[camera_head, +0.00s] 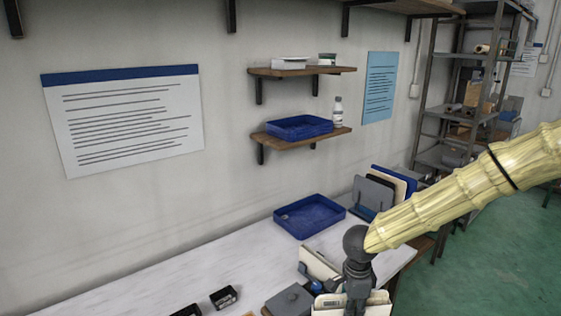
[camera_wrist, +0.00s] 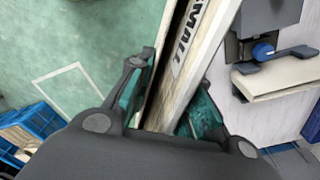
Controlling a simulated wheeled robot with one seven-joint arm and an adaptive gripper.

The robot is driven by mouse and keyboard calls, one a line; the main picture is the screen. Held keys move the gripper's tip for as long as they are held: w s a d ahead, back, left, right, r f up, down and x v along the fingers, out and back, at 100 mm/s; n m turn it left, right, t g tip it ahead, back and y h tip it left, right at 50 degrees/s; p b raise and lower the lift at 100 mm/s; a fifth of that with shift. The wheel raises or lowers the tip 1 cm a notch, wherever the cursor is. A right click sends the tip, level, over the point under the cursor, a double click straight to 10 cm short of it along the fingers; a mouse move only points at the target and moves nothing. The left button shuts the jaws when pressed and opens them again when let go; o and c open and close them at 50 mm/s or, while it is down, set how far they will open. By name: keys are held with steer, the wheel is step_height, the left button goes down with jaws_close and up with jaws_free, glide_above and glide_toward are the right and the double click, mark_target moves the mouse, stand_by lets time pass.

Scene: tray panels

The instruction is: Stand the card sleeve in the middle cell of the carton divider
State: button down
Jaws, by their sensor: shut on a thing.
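My gripper (camera_wrist: 172,100) is shut on the card sleeve (camera_wrist: 190,45), a pale flat piece with dark lettering ending in "MALL". The sleeve runs up between the two fingers in the wrist view, with a dark slot along its left side. In the head view my gripper (camera_head: 356,285) points down at the bottom edge, and pale upright panels (camera_head: 378,303) show around it. I cannot tell there which panel is the sleeve. The carton divider and its middle cell cannot be made out for sure in either view.
A blue tray (camera_head: 310,216) lies on the white table (camera_head: 190,275), with upright panels in a grey holder (camera_head: 372,195) beside it. A pale board with a blue-and-dark clamp-like thing (camera_head: 315,270) is left of my gripper. Small black boxes (camera_head: 224,297) stand at the front. The table's left is clear.

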steer(key=s+f+n+b, duration=0.2)
steer(key=f+n, duration=0.5)
steer(key=n, duration=0.1)
steer(key=s+a+f+n+b, duration=0.1)
steer(key=s+f+n+b, duration=0.1)
steer(key=f+n, duration=0.6)
steer(key=shift+s+a+f+n+b, duration=0.2)
steer(key=shift+s+n+b, duration=0.2)
steer(key=shift+n+b, duration=0.4)
